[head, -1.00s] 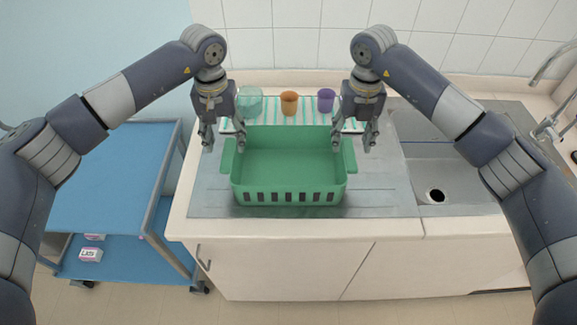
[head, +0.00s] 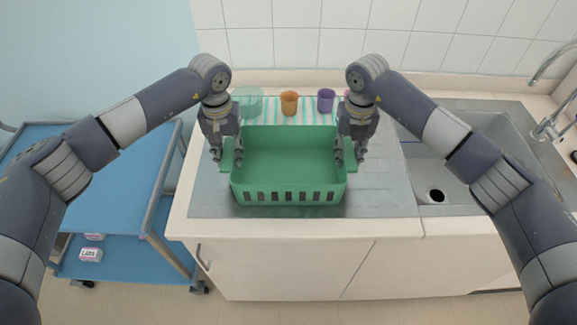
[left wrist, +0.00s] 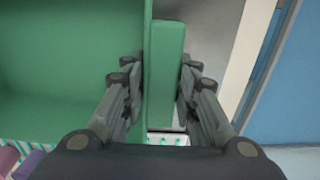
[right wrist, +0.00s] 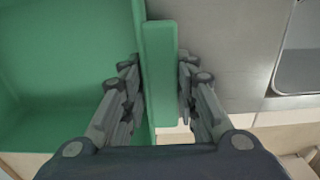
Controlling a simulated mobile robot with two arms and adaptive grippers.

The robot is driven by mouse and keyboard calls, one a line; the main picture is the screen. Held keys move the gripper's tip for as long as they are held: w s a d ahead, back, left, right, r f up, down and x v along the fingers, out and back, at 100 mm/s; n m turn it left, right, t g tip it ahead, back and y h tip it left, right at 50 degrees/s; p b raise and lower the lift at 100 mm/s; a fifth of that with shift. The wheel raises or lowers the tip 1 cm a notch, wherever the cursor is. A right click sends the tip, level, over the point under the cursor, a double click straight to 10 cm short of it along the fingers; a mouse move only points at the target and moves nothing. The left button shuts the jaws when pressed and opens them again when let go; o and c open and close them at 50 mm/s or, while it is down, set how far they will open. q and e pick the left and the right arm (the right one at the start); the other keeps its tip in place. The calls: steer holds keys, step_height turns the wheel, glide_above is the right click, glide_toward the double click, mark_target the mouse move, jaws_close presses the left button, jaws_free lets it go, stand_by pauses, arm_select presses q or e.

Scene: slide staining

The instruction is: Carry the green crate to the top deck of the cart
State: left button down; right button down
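The green crate (head: 288,140) stands upright and empty on the steel drainboard. A flat handle sticks out on its left and right sides. My left gripper (head: 227,158) is at the left handle (left wrist: 165,70), its open fingers on either side of it. My right gripper (head: 349,158) straddles the right handle (right wrist: 159,70) in the same way, with fingers close to its faces and apart from each other. The blue cart (head: 110,200) stands at the left, its top deck bare where visible; my left arm hides part of it.
Behind the crate, a teal cup (head: 248,101), an orange cup (head: 289,103) and a purple cup (head: 326,100) stand on a striped mat (head: 307,115). A sink (head: 450,180) lies to the right. A labelled box (head: 91,254) sits on the cart's lower deck.

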arm_select(q)
steer(key=shift+r, duration=0.1)
arm_select(e)
steer(key=shift+r, duration=0.1)
